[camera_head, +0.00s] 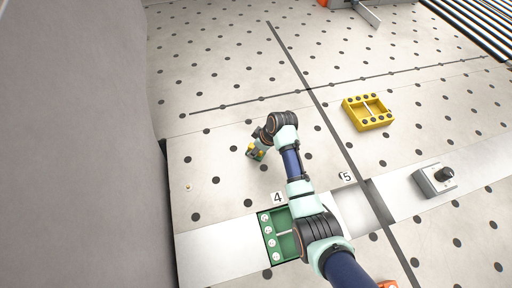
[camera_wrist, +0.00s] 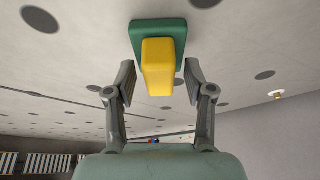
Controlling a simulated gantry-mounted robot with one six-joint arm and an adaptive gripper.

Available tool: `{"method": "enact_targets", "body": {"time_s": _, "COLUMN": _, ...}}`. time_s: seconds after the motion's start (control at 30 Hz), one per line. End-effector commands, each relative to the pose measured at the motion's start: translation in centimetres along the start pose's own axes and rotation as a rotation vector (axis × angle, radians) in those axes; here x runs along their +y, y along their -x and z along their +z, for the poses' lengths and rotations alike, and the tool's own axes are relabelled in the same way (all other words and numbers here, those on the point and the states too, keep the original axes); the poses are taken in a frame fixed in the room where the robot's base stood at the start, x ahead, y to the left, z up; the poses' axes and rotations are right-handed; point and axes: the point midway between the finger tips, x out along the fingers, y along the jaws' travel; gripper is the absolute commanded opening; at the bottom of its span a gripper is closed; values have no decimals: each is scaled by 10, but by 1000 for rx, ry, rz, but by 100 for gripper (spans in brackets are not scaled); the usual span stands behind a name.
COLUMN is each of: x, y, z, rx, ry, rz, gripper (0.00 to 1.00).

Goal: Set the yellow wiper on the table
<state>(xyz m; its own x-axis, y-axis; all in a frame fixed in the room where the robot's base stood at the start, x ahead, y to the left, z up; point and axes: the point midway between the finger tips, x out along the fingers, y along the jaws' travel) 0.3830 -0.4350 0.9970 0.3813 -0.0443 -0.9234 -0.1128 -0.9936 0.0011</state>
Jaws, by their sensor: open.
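The yellow wiper (camera_wrist: 158,68) with a green base plate is between my gripper's fingers in the wrist view. In the head view the wiper (camera_head: 251,154) is small and partly hidden by my wrist, at the table surface. My gripper (camera_wrist: 160,85) is open, with a visible gap between each finger pad and the yellow part. In the head view my gripper (camera_head: 257,149) is right at the wiper, its fingers hard to make out. The table (camera_head: 215,190) is a pale surface with dark round holes. Whether the wiper rests fully flat is hard to tell.
A green tray (camera_head: 267,237) with white round parts lies under my arm near label 4. A yellow block-like holder (camera_head: 368,113) stands to the right. A grey box with a black knob (camera_head: 436,180) is farther right. A grey wall (camera_head: 80,140) borders the left. Table around the wiper is clear.

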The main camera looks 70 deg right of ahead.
Motion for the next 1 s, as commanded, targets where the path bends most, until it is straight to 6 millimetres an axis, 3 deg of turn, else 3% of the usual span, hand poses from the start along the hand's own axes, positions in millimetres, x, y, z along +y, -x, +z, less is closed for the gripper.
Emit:
{"method": "enact_targets", "body": {"time_s": 0.13, "x": 1, "y": 22, "z": -2, "rx": 4, "ry": 0, "rz": 4, "gripper": 53}}
{"method": "enact_targets", "body": {"time_s": 0.5, "x": 1, "y": 107, "z": -2, "rx": 2, "ry": 0, "rz": 3, "gripper": 53}}
{"method": "enact_targets", "body": {"time_s": 0.7, "x": 0, "y": 122, "z": -1, "rx": 0, "ry": 0, "rz": 0, "gripper": 53}}
{"method": "enact_targets", "body": {"time_s": 1.0, "x": 0, "y": 122, "z": -1, "rx": 0, "ry": 0, "rz": 0, "gripper": 53}}
